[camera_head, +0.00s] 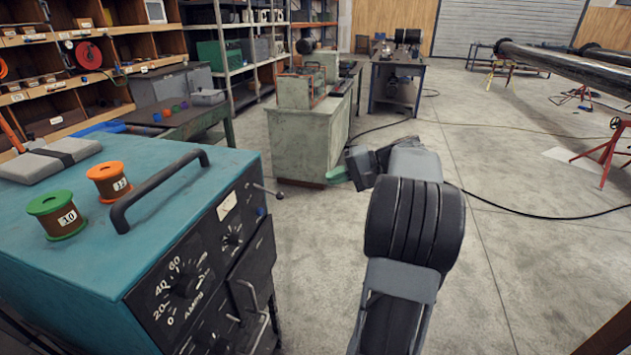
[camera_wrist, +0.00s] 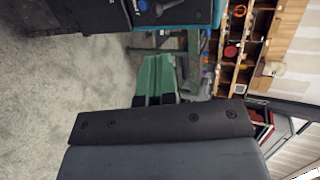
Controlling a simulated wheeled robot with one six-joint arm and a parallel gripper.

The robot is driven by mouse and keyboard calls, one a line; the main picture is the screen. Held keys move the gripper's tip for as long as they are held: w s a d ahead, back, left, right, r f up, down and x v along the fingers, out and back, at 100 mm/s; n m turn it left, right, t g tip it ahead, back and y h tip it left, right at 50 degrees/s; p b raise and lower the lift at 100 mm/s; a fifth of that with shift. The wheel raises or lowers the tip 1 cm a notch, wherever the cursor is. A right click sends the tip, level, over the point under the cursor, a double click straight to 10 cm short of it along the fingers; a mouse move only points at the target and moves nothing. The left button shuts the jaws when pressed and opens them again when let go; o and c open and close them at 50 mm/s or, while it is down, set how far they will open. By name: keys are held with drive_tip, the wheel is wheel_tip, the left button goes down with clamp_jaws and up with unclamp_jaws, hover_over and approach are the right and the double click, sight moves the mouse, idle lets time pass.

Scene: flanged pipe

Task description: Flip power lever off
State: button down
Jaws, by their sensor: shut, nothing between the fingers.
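The teal welding machine (camera_head: 150,260) stands at the left in the head view, its dark control panel facing right. A thin lever with a round dark end (camera_head: 270,191) sticks out from the panel's far upper corner, near a small blue knob (camera_head: 261,211). My gripper (camera_head: 336,174) has green fingers and points left toward the machine. It is right of the lever with a gap between them. In the wrist view my gripper (camera_wrist: 155,75) is shut and empty. The machine's dark panel (camera_wrist: 195,12) with the blue knob (camera_wrist: 143,5) shows at that view's top edge.
Green (camera_head: 57,212) and orange (camera_head: 109,181) spools and a black handle (camera_head: 158,190) are on the machine's top. A grey-green cabinet (camera_head: 305,140) stands behind my gripper. A cable crosses the open concrete floor at the right. Pipes lie on stands farther back.

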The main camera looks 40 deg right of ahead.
drive_tip(key=shift+v, duration=1.3)
drive_tip(key=shift+f, duration=0.1)
